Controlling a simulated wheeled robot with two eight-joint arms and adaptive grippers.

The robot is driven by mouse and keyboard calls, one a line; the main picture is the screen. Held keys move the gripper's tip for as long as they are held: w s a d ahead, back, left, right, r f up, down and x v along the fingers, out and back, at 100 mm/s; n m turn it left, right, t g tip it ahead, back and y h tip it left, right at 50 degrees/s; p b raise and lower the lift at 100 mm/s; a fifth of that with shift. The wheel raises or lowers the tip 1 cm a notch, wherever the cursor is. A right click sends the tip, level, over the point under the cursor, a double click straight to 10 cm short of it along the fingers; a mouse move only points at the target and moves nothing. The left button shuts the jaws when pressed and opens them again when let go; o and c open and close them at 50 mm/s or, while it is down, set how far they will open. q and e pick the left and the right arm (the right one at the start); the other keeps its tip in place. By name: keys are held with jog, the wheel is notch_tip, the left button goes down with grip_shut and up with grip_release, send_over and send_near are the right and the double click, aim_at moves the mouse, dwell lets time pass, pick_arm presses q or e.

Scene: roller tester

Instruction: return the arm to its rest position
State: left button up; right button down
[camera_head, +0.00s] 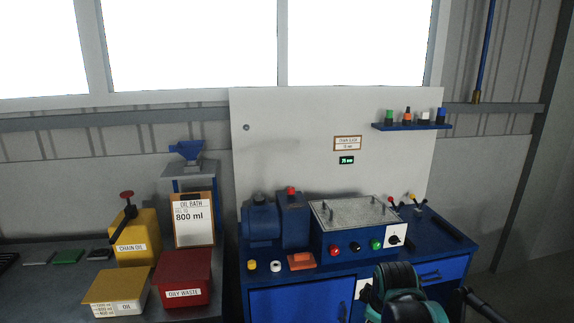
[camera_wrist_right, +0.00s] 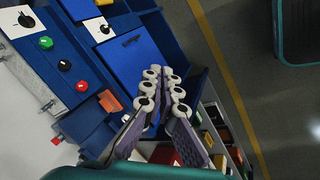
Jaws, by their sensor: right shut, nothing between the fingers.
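My right arm (camera_head: 402,293), teal and black, rises at the bottom of the head view in front of the right part of the blue tester bench. Its fingertips cannot be made out there. In the right wrist view my right gripper (camera_wrist_right: 166,85) is shut and empty, its two purple-grey fingers with white joints close together. It hangs in front of the blue bench (camera_wrist_right: 125,58), and nothing is seen between the fingers. My left gripper is in neither view.
The tester (camera_head: 345,240) with knobs and buttons stands on the blue bench (camera_head: 290,305). Left of it are a red oily waste bin (camera_head: 186,279), an oil box (camera_head: 117,291), a yellow chain oil can (camera_head: 137,240) and an oil bath sign (camera_head: 194,219). Open floor (camera_wrist_right: 270,110) shows at right.

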jog(key=s+a+f+m+t, duration=0.1)
jog(key=s+f+m, duration=0.1)
jog(key=s+m, duration=0.3)
jog(key=s+a+f+m+t+y, duration=0.1)
jog(key=s+m, duration=0.4)
jog(key=s, duration=0.7)
jog(key=shift+s+a+f+m, duration=0.4)
jog(key=shift+a+f, duration=0.3)
